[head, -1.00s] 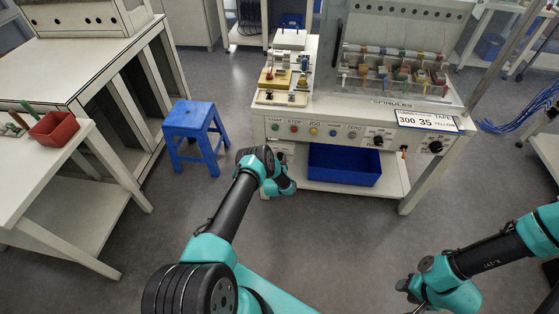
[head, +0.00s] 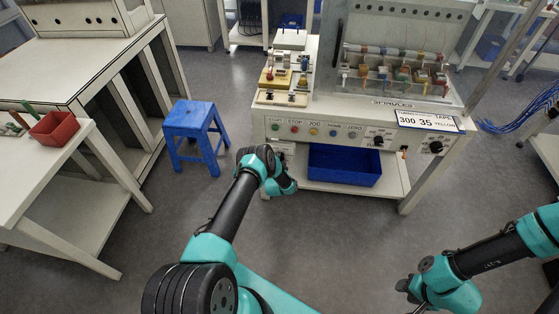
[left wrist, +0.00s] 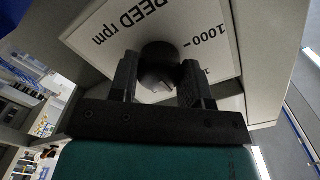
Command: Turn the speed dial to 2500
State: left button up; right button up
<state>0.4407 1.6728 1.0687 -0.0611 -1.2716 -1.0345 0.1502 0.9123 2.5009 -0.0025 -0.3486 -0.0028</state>
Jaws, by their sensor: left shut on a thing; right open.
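The speed dial is a dark round knob (left wrist: 158,62) on a white plate (left wrist: 215,25) printed "SPEED rpm", with a "1000" mark readable in the left wrist view. My left gripper (left wrist: 157,82) has one finger on each side of the knob and is shut on it. The dial's pointer and its setting cannot be read. In the head view my left gripper (head: 287,186) is at the machine's lower front left, and my arm hides the dial. My right gripper (head: 414,301) is open and empty at the lower right, far from the machine.
The winding machine (head: 385,113) has coloured buttons, two black knobs and a "300 35 YELLOW" card on its front. A blue bin (head: 344,167) sits on its lower shelf. A blue stool (head: 195,122) stands left of it. A red bin (head: 54,128) is on the left table.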

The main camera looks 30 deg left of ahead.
pick_arm(q)
jog(key=m, duration=1.8)
jog(key=shift+r+y, duration=0.1)
jog(key=shift+y, duration=0.3)
jog(key=o, duration=0.9)
jog(key=shift+s, duration=0.1)
jog(key=v, duration=1.7)
jog(key=shift+s+d, duration=0.1)
jog(key=shift+d, duration=0.05)
